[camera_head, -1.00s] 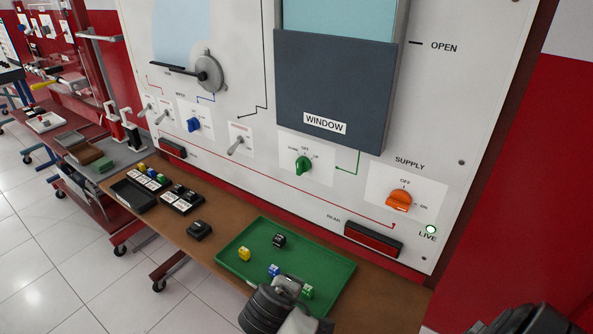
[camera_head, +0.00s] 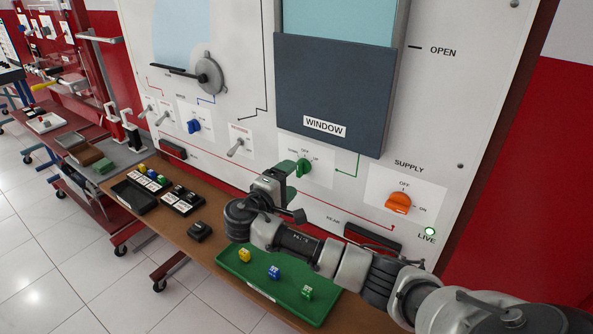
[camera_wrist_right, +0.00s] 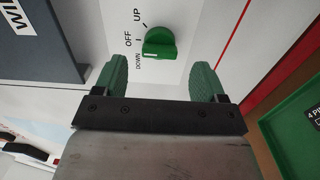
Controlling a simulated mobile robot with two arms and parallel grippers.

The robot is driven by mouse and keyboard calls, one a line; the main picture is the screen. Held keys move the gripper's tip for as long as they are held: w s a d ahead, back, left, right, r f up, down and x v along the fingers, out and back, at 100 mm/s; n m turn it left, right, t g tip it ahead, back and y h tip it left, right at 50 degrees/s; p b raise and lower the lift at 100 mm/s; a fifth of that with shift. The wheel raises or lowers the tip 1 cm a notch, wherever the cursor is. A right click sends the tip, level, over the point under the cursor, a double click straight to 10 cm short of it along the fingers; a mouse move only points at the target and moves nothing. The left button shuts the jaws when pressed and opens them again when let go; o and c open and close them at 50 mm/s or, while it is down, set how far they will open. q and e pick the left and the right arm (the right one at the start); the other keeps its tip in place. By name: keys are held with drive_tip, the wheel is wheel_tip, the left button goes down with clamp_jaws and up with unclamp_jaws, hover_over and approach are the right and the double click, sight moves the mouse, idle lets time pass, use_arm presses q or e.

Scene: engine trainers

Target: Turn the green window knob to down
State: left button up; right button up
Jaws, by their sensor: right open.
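The green window knob (camera_head: 303,168) is on the white board below the dark WINDOW panel (camera_head: 330,95). In the right wrist view the knob (camera_wrist_right: 159,44) shows beside the labels UP, OFF and DOWN. My right gripper (camera_head: 284,180) is in front of the board, just left of and below the knob in the head view. In the right wrist view its two green fingers (camera_wrist_right: 161,66) are apart, with the knob beyond and between their tips, apparently untouched. My left gripper is not in view.
The orange supply knob (camera_head: 398,202) and a lit LIVE lamp (camera_head: 430,231) are at right. A toggle switch (camera_head: 236,147) and a blue knob (camera_head: 193,126) are at left. A green tray (camera_head: 228,256) with small blocks lies below my right arm.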

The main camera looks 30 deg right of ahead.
sight(298, 171)
drive_tip(key=shift+x, duration=1.9)
